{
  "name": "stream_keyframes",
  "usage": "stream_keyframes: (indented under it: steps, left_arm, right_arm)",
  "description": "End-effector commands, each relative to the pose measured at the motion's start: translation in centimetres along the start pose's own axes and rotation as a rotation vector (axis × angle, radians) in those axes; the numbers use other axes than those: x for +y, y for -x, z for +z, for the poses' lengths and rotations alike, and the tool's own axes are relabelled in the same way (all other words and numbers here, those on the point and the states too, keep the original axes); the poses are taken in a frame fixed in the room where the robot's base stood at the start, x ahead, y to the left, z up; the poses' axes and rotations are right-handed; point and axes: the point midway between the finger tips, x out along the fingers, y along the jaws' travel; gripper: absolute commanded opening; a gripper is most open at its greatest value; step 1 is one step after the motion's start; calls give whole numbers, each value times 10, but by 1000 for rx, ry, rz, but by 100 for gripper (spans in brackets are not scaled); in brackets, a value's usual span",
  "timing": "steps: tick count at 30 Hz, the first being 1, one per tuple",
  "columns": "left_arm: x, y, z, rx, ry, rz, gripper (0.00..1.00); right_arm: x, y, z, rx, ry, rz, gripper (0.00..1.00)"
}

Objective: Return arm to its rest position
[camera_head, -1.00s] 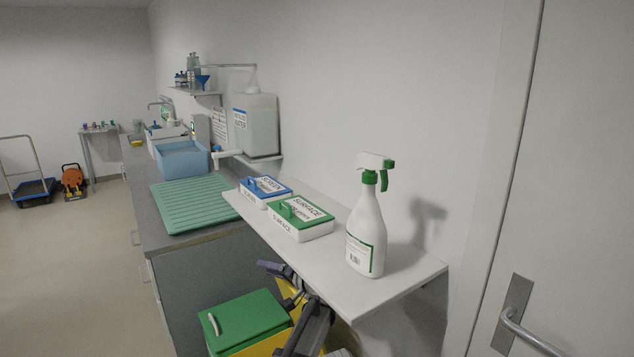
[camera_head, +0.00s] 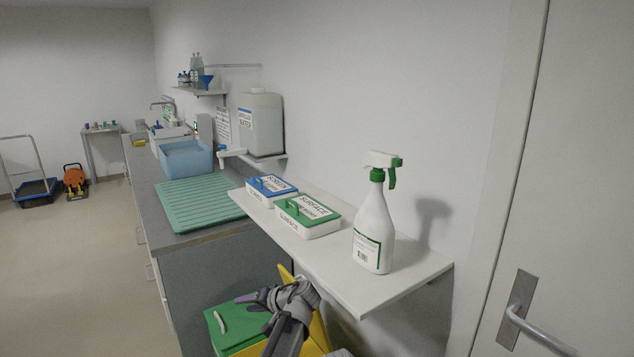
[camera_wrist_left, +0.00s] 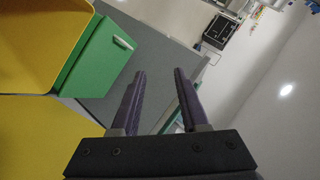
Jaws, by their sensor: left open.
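My left gripper (camera_head: 248,303) is low in the head view, below the wall shelf and over the green lid of the yellow bin. Its purple fingers are apart with nothing between them. They also show open and empty in the left wrist view (camera_wrist_left: 160,74), with the green lid (camera_wrist_left: 100,55) to their left, apart from them in the picture. My left forearm comes up from the bottom edge and hides part of the yellow bin (camera_head: 318,335). My right gripper is in neither view.
The wall shelf (camera_head: 335,290) juts out above my arm, bearing a spray bottle (camera_head: 373,235), a green-lidded box (camera_head: 308,216) and a blue-lidded box (camera_head: 271,190). A grey cabinet (camera_head: 205,285) stands to the left. Open floor (camera_head: 90,270) lies further left.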

Motion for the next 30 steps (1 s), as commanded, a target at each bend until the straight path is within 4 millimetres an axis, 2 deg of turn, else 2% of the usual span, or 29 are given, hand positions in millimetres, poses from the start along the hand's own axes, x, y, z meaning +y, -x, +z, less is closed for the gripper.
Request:
stream_keyframes:
  steps: [1,5,9,15,24,30]
  left_arm:
    - [-2,-3,23,-40,3,39,45]
    - [4,-8,82,-159,9,185,45]
    - [15,0,146,-283,18,382,45]
    - [31,24,202,-385,31,610,45]
    - [44,65,252,-454,54,878,45]
    - [39,109,238,-444,-39,892,45]
  right_arm:
    - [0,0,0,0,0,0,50]
    - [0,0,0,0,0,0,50]
    - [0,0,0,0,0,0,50]
    - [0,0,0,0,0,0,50]
    - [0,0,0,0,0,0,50]
    - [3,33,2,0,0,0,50]
